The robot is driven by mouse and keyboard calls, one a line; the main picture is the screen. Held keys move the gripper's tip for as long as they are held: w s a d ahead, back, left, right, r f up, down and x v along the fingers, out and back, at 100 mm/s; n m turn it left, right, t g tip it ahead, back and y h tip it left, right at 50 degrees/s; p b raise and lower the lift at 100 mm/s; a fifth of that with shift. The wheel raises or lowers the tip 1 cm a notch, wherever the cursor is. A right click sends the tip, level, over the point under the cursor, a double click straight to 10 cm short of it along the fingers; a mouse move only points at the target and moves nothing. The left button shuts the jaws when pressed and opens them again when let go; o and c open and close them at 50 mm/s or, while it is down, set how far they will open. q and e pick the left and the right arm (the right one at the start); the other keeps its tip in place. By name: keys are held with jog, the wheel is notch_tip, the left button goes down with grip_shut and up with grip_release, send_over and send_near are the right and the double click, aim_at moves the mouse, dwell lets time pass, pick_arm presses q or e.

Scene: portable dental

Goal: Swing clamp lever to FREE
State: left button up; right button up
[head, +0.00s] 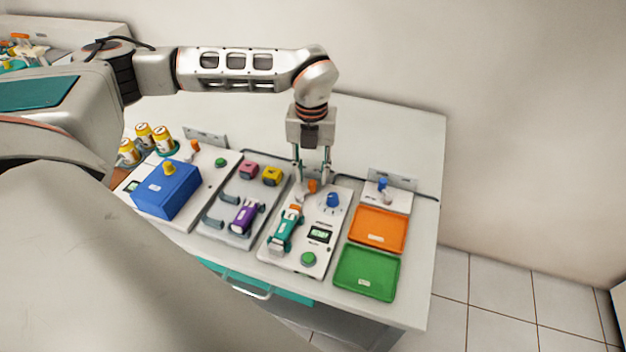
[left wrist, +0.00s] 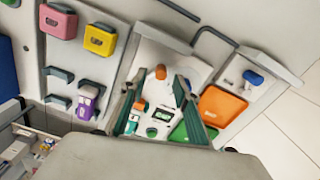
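The white test panel (head: 324,238) holds a teal handpiece-like part (head: 285,231), a blue knob (head: 333,200), a small display (head: 319,235) and a green button (head: 308,259). An orange-tipped lever (head: 312,186) stands at its back edge, and its orange tip (left wrist: 160,72) shows in the left wrist view. My left gripper (head: 312,178) points down over this lever with its fingers apart. In the wrist view the tip lies just beyond and between the fingertips (left wrist: 155,86); contact cannot be told. No FREE marking is readable. My right gripper is not in view.
Left of the panel is a grey tray (head: 240,228) with a purple part (head: 246,216), then a blue box (head: 167,190) and another orange lever (head: 195,146). Right are orange (head: 378,229) and green (head: 367,273) trays and a blue-tipped lever (head: 382,185).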

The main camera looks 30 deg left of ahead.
aim_at(312, 182)
pick_arm(q)
jog(key=shift+f, duration=1.7)
